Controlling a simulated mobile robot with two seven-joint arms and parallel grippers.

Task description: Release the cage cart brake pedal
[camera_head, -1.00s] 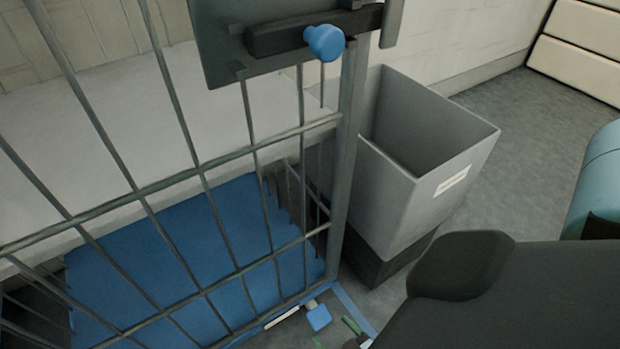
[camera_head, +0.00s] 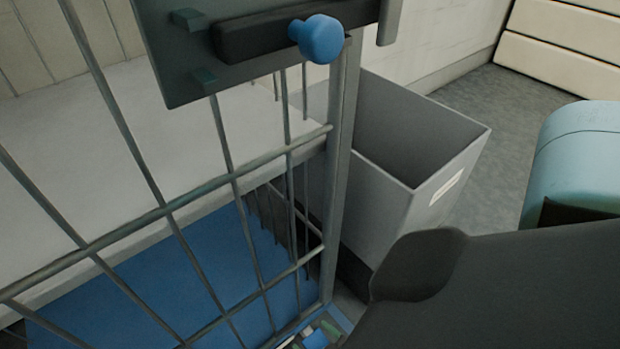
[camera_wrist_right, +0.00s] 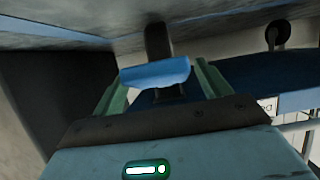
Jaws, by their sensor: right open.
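The cage cart (camera_head: 338,190) stands at the left and centre of the head view, with a grey wire side and a blue base deck (camera_head: 130,290). Its small blue brake pedal (camera_head: 315,340) shows low at the corner post, at the bottom edge of the picture. In the right wrist view the blue pedal (camera_wrist_right: 155,73) lies across between the two green fingers. My right gripper (camera_wrist_right: 158,80) is open around the pedal; I cannot tell whether it touches. In the head view my dark right arm hides most of that gripper. My left gripper is not in view.
A grey open bin (camera_head: 405,165) stands right behind the cart's corner post. A blue knob (camera_head: 320,39) on a dark latch bar sits at the top of the cage. A pale teal rounded object (camera_head: 580,160) is at the right. Grey floor (camera_head: 490,120) is clear beyond the bin.

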